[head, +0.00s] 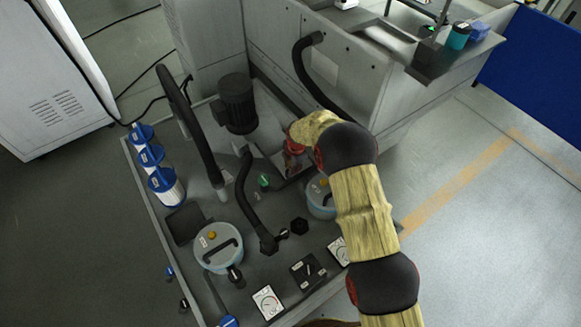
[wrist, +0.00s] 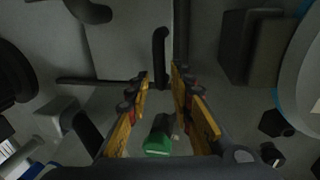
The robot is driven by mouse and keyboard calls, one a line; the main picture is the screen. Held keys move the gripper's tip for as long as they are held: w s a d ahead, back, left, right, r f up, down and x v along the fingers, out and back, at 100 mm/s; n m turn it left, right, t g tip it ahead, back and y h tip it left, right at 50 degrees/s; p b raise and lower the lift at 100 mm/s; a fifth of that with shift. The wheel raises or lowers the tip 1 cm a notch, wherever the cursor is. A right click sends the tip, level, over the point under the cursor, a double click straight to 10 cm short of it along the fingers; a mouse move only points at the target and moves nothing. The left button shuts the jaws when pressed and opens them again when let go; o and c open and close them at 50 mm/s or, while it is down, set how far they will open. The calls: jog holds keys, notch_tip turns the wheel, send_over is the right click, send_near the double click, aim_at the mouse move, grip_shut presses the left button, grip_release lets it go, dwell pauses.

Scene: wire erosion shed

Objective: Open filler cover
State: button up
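My gripper (wrist: 160,78) points down in the wrist view with its two yellow-sided fingers apart. A slim black handle (wrist: 158,50) lies beyond and between the fingertips; a gap shows on each side of it. I cannot tell how near it is. A flat grey panel (wrist: 125,40) beside the handle may be the filler cover, but no label confirms this. In the head view my gripper (head: 294,158) is over the middle of the machine tray, and my wrist hides much of what is under it.
A green-topped knob (wrist: 158,143) sits near the fingers and also shows in the head view (head: 264,181). A black motor (head: 237,103), a bent hose (head: 190,125) and two lidded canisters (head: 217,246) (head: 319,198) stand around. Blue-capped filters (head: 165,186) line the left edge.

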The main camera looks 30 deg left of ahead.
grip_shut()
dwell(0.6)
